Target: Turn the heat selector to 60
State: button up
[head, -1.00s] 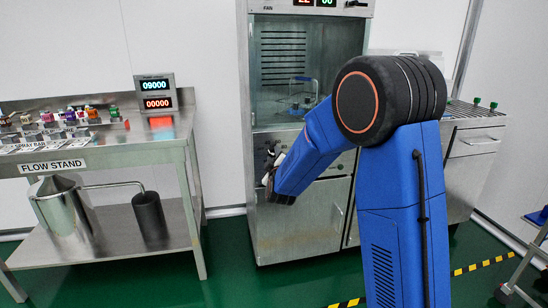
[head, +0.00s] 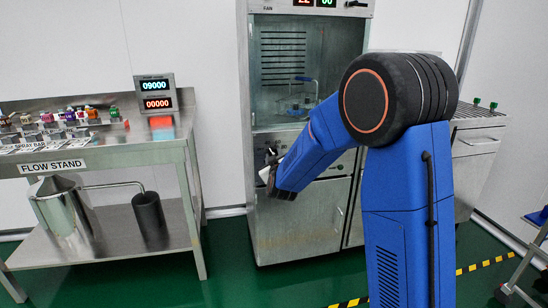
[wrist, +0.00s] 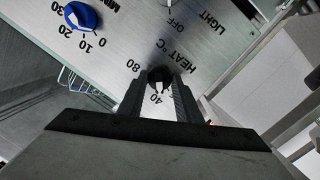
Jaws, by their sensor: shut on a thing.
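The heat selector (wrist: 159,74) is a small dark round knob on the metal panel in the wrist view, beside the label "HEAT °C". My gripper (wrist: 160,88) is shut on it, with one finger on each side. The mark 80 shows left of the fingers and 40 shows between them. The 60 mark is not visible, and I cannot read the knob's pointer. In the head view my gripper (head: 270,172) is at the cabinet's control panel, and my arm hides part of that panel.
A blue knob (wrist: 82,17) with minute marks is on the same panel. A "LIGHT OFF" label is close by. The cabinet (head: 290,220) has a glass window above the panel. The flow stand table (head: 120,140) is to the left, with clear green floor between.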

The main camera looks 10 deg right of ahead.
jog(key=m, duration=0.3)
jog(key=m+y, duration=0.1)
jog(key=m, duration=0.3)
jog(key=m+y, duration=0.1)
jog(key=m, duration=0.3)
jog(key=shift+d+r+g, duration=0.15)
jog(key=shift+d+g, duration=0.1)
jog(key=shift+g, duration=0.15)
dwell(0.4)
jog(key=o, duration=1)
jog(key=shift+o, duration=0.2)
jog(key=s+r, duration=0.2)
jog(key=s, duration=1.5)
jog(key=shift+r, duration=0.15)
jog(key=shift+s, duration=0.1)
